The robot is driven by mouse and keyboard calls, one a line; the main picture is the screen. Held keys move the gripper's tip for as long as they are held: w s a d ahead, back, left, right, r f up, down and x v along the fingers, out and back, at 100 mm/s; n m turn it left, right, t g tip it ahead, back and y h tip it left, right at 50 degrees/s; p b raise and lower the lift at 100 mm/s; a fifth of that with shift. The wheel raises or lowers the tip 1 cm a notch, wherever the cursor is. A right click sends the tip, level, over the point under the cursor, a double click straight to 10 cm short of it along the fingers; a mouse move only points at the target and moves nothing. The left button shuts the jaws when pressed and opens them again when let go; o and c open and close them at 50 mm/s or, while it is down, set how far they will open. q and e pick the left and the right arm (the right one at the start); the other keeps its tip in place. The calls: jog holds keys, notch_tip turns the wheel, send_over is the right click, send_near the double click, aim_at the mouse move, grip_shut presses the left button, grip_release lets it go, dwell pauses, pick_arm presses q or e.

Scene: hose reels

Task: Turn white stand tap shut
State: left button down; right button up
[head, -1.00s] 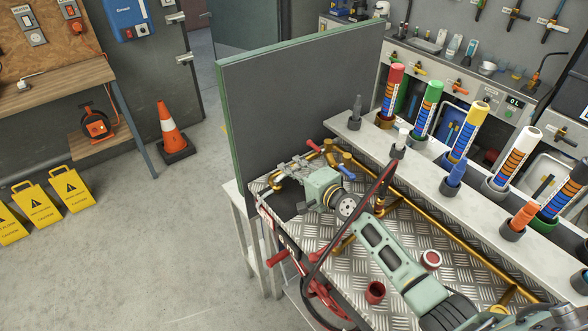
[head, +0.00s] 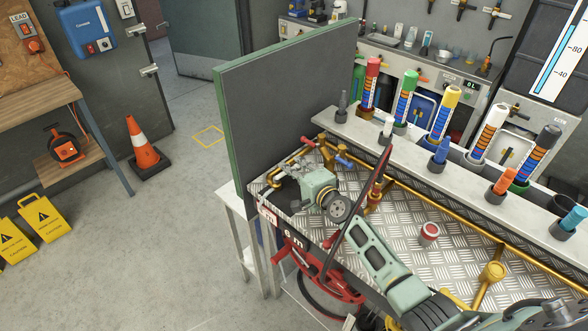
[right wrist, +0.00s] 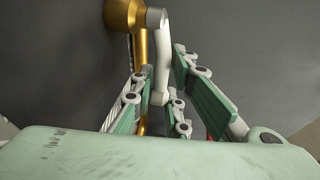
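In the right wrist view a brass tap body (right wrist: 124,14) carries a white-grey lever (right wrist: 161,60), which reaches down between the fingers of my right gripper (right wrist: 163,98). The fingers stand apart on both sides of the lever, and I cannot tell whether they touch it. In the head view my right gripper (head: 282,178) is at the back left of the metal-topped bench (head: 390,215), beside brass pipework (head: 292,160). The lever is hard to make out there. My left gripper is not in view.
A dark green-edged panel (head: 290,105) stands beside the gripper. A blue-handled tap (head: 343,160) is close on the right. A red hose reel (head: 315,272) hangs at the bench front. A ledge (head: 410,160) with several coloured tubes lies behind.

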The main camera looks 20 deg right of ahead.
jog(key=o, duration=0.3)
jog(key=shift+s, duration=0.45)
jog(key=v, duration=0.6)
jog(key=shift+s+d+r, duration=0.1)
jog(key=shift+s+d, duration=0.1)
jog(key=shift+s, duration=0.1)
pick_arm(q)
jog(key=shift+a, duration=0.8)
